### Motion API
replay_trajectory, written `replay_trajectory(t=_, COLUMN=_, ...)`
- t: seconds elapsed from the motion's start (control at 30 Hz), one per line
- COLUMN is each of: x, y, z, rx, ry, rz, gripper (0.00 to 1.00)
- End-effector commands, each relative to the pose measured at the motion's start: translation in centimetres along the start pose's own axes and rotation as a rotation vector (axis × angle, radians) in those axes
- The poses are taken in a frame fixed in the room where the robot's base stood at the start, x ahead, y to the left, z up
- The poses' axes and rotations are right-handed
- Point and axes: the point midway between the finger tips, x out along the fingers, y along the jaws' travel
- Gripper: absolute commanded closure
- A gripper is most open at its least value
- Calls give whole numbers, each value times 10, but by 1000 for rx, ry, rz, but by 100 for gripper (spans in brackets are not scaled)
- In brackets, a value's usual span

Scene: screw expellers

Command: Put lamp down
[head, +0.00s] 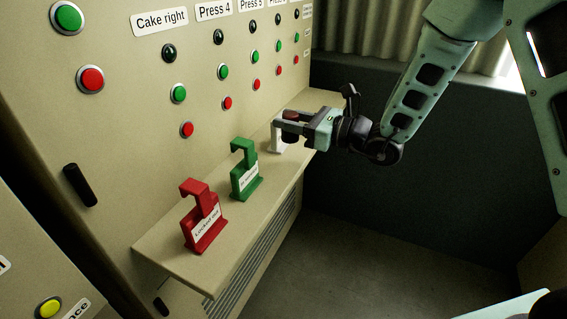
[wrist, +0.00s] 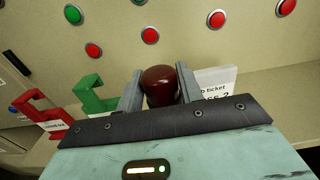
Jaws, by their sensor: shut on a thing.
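The lamp (wrist: 160,84) is a dark red dome between the two grey fingers of my gripper (wrist: 160,92) in the wrist view. In the head view, my gripper (head: 284,124) reaches in from the right over the far part of the beige shelf (head: 240,225), shut on the lamp (head: 291,114), of which only a small dark red part shows. The lamp's lower part is hidden, so I cannot tell whether it touches the shelf.
A green tag holder (head: 244,180) and a red "Locked out" holder (head: 201,230) stand on the shelf, left of my gripper. A white ticket card (wrist: 215,82) stands close to the right finger in the wrist view. The panel with buttons (head: 178,94) rises behind; the shelf front is bare.

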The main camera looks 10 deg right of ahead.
Motion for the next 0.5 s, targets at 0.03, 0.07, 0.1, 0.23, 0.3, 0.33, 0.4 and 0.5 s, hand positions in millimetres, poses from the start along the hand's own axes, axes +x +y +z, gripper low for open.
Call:
replay_trajectory(t=0.03, x=10, y=13, z=1, rx=-7, ry=-4, rz=5, gripper=87)
replay_trajectory(t=0.07, x=14, y=18, z=6, rx=-7, ry=-4, rz=4, gripper=87)
replay_trajectory(t=0.1, x=18, y=24, z=11, rx=-6, ry=-3, rz=1, gripper=87)
replay_trajectory(t=0.23, x=26, y=37, z=23, rx=-3, ry=-2, rz=-3, gripper=87)
replay_trajectory(t=0.3, x=28, y=40, z=23, rx=1, ry=2, rz=-5, gripper=87)
replay_trajectory(t=0.33, x=28, y=41, z=20, rx=2, ry=3, rz=-5, gripper=87)
replay_trajectory(t=0.4, x=28, y=41, z=10, rx=3, ry=6, rz=-6, gripper=87)
replay_trajectory(t=0.5, x=28, y=42, z=-9, rx=4, ry=8, rz=-5, gripper=87)
